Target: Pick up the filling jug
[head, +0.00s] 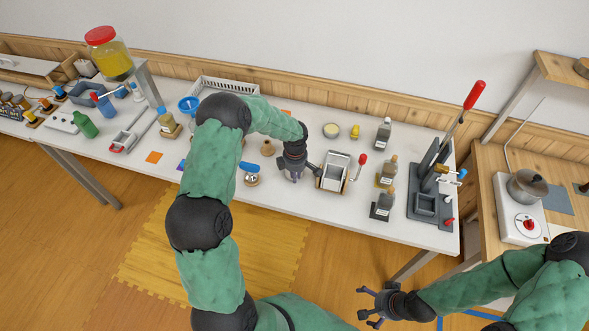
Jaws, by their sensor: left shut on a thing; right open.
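My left gripper (293,174) points down over the middle of the white table, near its front edge. It is shut on a small grey thing that its fingers mostly hide. I take this to be the filling jug, but its shape and whether it touches the table cannot be made out. My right gripper (381,303) is open and empty, low in front of the table and well away from it. A large jar of yellow liquid with a red lid (102,36) stands raised at the back left.
A metal box with a red-handled crank (333,175) stands just right of my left gripper. A blue-handled metal item (252,179) is just left of it. Labelled bottles (382,206) and a dark lever press (428,190) stand further right. A white basket (226,88) is behind.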

